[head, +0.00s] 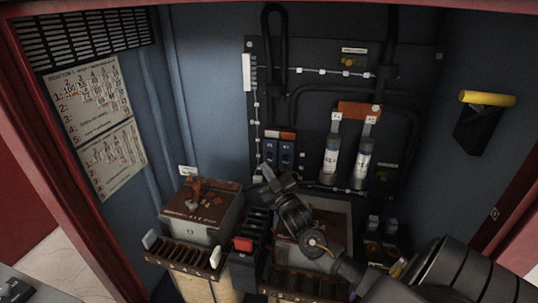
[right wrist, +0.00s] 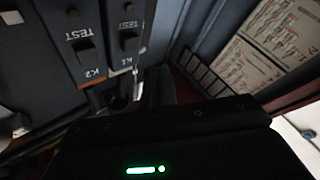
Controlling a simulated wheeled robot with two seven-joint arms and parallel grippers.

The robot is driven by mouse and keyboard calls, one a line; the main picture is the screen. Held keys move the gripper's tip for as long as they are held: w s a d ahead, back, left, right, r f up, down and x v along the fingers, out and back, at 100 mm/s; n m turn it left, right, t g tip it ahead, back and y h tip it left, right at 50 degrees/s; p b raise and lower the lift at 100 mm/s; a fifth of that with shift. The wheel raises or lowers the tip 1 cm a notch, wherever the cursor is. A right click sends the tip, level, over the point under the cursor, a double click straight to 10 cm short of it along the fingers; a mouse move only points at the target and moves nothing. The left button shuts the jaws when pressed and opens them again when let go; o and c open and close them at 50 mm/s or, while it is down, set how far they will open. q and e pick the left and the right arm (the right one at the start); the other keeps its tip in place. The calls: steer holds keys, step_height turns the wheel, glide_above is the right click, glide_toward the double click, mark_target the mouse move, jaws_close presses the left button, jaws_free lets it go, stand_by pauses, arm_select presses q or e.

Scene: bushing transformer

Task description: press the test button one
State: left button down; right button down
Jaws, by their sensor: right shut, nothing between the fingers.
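Two dark relay blocks stand side by side on the back panel. In the right wrist view they appear upside down, each with the word TEST and a small dark button. The block marked K1 has test button one (right wrist: 129,41); the block marked K2 has the other button (right wrist: 85,50). In the head view the K1 block (head: 270,150) is on the left and the K2 block (head: 287,154) on the right. My right gripper (head: 268,175) is shut and empty, just below the blocks and apparently apart from them. My left gripper is not in view.
Two large brown-topped boxes, the left one (head: 203,206) and the right one (head: 325,235), stand below on both sides of a dark unit with a red part (head: 243,244). Two pale cylinders (head: 331,160) hang right of the relays. A yellow handle (head: 487,99) is on the right wall.

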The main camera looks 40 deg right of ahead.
steer(key=shift+s+a+p, duration=0.3)
steer(key=shift+s+a, duration=0.25)
steer(key=shift+a, duration=0.25)
stand_by(0.4)
